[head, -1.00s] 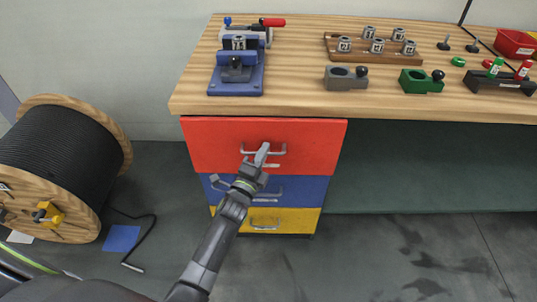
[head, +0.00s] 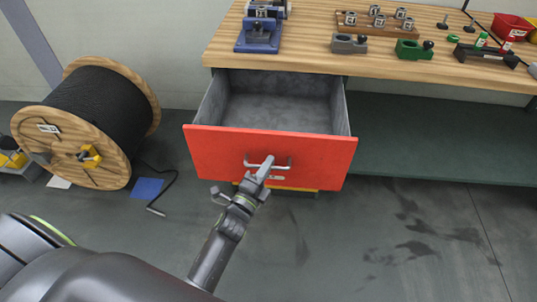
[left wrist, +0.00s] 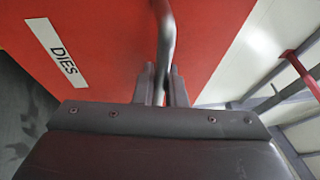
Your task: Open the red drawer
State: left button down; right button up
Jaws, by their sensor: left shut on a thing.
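The red drawer (head: 215,150) is pulled far out from under the workbench in the head view. Its grey inside (head: 280,108) shows and looks empty. My left gripper (head: 264,170) is shut on the drawer's metal handle (head: 282,166) at the middle of the red front. In the left wrist view the handle bar (left wrist: 165,40) runs between the two fingers (left wrist: 162,85), beside a white label reading DIES (left wrist: 58,52). The lower drawers are mostly hidden behind the red front. My right gripper is not in view.
The wooden workbench top (head: 310,62) holds a blue fixture (head: 258,35), a grey block (head: 348,44), a green block (head: 413,50) and a red bin (head: 512,27). A cable reel (head: 100,120) stands on the floor at left. The floor right of the drawer is clear.

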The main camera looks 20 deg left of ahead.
pick_arm(q)
jog(key=shift+s+d, duration=0.15)
jog(key=shift+s, duration=0.4)
jog(key=shift+s+d, duration=0.15)
jog(key=shift+s, duration=0.4)
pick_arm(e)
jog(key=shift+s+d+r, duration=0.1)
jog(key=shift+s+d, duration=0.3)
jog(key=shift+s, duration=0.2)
pick_arm(q)
jog(key=c, duration=1.8)
grip_release()
jog(key=shift+o, duration=0.2)
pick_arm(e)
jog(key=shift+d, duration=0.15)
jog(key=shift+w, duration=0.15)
